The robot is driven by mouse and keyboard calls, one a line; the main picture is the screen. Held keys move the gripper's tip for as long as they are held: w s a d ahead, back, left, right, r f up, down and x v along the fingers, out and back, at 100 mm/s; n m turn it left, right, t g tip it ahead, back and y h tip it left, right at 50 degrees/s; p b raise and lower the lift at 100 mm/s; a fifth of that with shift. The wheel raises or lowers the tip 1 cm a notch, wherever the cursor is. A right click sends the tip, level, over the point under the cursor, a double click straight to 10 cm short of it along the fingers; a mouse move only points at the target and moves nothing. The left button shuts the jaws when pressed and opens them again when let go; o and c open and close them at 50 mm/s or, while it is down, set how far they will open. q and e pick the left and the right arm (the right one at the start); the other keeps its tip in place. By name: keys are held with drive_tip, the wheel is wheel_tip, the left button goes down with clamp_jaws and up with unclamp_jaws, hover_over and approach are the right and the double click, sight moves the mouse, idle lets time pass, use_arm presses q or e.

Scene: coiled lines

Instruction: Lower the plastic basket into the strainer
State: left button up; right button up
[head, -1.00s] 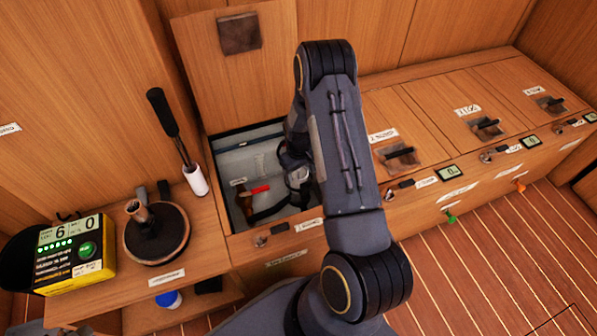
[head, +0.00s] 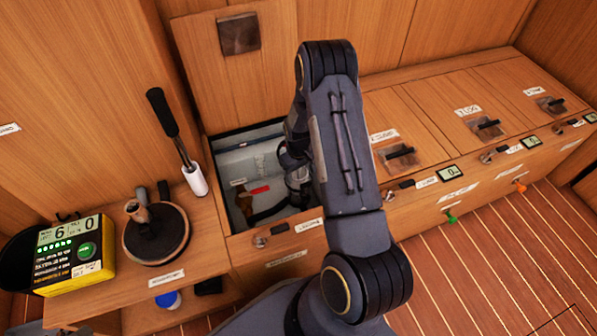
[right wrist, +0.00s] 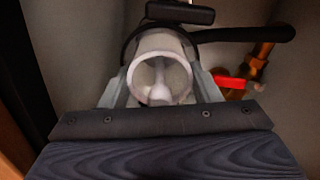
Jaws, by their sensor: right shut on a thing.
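My right gripper (right wrist: 160,82) reaches down into the open compartment under the raised lid. In the right wrist view its two fingers are shut on the pale, see-through plastic basket (right wrist: 161,68), whose round mouth faces the camera. In the head view the gripper (head: 297,180) is partly hidden by my own forearm. A dark rim with a black arm (right wrist: 245,34) running right shows just behind the basket; it may belong to the strainer, but I cannot tell. How deep the basket sits against it is hidden. My left gripper is not in view.
A brown fitting with a red handle (right wrist: 237,84) is right of the basket in the compartment. The grey bin walls (head: 252,158) and raised wooden lid (head: 238,70) surround my arm. A yellow meter (head: 72,258) and a winch with a round dark top (head: 160,238) stand left.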

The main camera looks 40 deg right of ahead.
drive_tip(key=o, duration=1.6)
drive_tip(key=shift+c, duration=0.2)
drive_tip(key=shift+d+r+p, duration=0.1)
drive_tip(key=shift+r+p, duration=2.35)
drive_tip(key=shift+r, duration=1.1)
